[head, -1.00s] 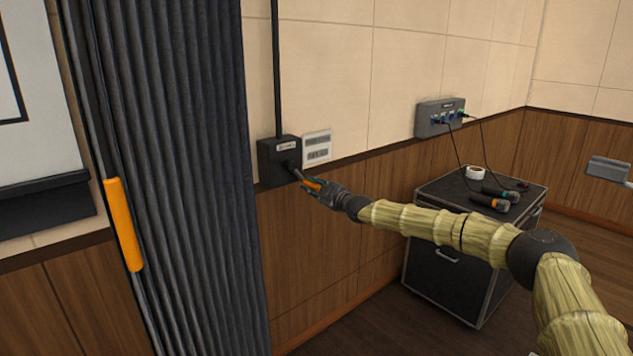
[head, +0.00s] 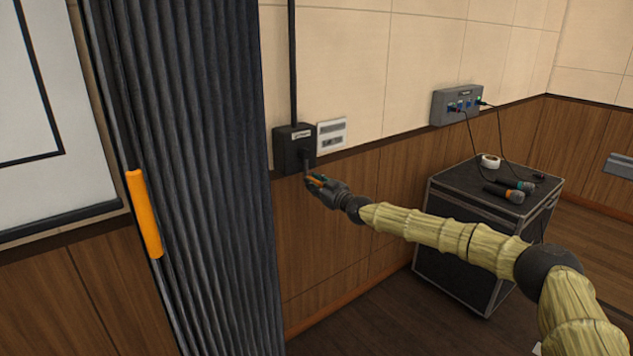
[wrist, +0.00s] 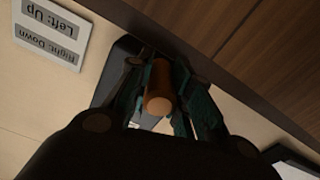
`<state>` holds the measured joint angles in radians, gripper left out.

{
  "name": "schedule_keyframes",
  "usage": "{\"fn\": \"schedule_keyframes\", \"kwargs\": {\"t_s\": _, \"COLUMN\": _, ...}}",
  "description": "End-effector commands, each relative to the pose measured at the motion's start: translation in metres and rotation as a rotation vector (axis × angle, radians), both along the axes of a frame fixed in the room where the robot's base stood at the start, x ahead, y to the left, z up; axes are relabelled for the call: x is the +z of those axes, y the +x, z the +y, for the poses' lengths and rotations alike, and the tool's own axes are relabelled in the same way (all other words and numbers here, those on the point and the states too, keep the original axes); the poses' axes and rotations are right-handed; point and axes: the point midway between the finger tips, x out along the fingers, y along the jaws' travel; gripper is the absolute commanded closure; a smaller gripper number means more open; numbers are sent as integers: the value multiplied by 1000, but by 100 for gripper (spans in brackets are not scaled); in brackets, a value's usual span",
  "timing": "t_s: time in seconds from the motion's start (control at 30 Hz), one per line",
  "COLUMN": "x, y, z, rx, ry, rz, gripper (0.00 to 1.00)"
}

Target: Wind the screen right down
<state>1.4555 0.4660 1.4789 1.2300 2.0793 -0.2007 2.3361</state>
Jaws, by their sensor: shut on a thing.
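The white screen (head: 30,110), with a black border line and a dark bottom bar (head: 60,222), hangs at the far left of the head view. The black crank box (head: 286,150) is on the wall right of the curtain. Its crank arm points roughly downward, ending in an orange handle. My gripper (head: 316,181) is at that handle, just below the box. In the wrist view the orange-brown crank handle (wrist: 160,92) sits between the fingers, which are shut on it. The fingers and palm partly hide the box there.
A sign (wrist: 50,32) beside the box reads "Left: Up" and "Right: Down". A grey pleated curtain (head: 190,180) with an orange handle (head: 144,215) hangs between screen and crank. A black case (head: 455,250) with microphones stands right, under a grey socket box (head: 457,105).

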Motion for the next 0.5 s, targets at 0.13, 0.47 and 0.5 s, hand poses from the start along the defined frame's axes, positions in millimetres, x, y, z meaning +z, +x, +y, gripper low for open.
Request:
{"fn": "schedule_keyframes", "kwargs": {"t_s": 0.13, "x": -8, "y": -2, "z": 0, "rx": 2, "ry": 3, "rz": 14, "gripper": 100}}
{"fn": "schedule_keyframes", "kwargs": {"t_s": 0.47, "x": -9, "y": -2, "z": 1, "rx": 3, "ry": 2, "rz": 14, "gripper": 75}}
{"fn": "schedule_keyframes", "kwargs": {"t_s": 0.5, "x": -9, "y": -2, "z": 1, "rx": 3, "ry": 2, "rz": 14, "gripper": 68}}
